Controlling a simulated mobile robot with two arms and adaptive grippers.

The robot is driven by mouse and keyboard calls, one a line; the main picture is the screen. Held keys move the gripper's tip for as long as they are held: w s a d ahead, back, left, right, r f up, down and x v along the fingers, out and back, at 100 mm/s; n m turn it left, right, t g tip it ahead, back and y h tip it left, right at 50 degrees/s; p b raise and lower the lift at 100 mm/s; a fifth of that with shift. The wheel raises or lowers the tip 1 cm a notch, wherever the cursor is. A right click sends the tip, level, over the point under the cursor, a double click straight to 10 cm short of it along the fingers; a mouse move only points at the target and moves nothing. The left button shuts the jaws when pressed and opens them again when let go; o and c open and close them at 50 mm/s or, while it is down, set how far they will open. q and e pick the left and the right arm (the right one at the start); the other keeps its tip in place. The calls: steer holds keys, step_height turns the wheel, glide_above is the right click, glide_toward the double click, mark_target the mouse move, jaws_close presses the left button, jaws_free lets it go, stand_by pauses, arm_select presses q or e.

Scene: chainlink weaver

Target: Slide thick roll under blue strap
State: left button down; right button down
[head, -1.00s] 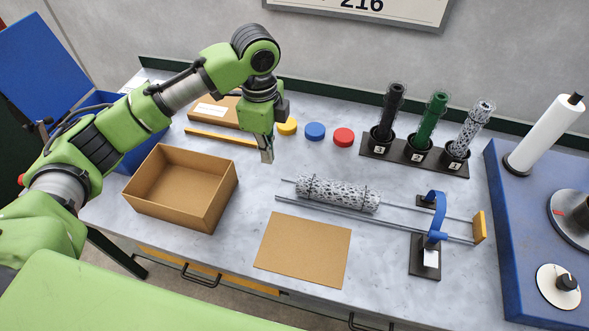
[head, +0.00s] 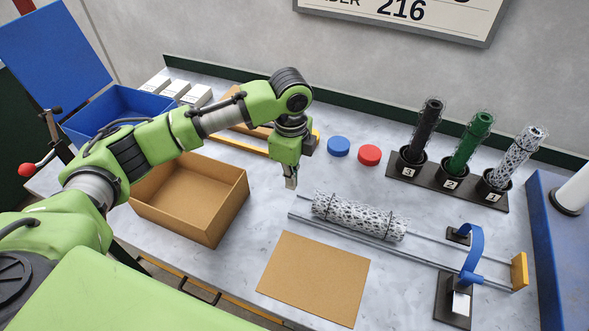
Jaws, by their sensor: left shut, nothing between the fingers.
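The thick roll (head: 360,216) is a white mesh roll with dark speckles. My right gripper is not in view.
A yellow-brown stop block (head: 519,271) closes the rails' right end. An open cardboard box (head: 190,200) stands left, a flat brown board (head: 314,278) lies in front. Behind are a blue disc (head: 339,146), a red disc (head: 369,155) and a rack (head: 445,183) with three upright rolls.

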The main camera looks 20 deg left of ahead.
arm_select(q)
steer(key=f, duration=0.1)
steer(key=f+p, duration=0.1)
steer(key=f, duration=0.3)
steer(key=shift+w+d, duration=0.15)
steer(key=shift+d, duration=0.15)
steer(key=d+p, duration=0.1)
steer(key=d, duration=0.2)
steer(key=shift+d, duration=0.2)
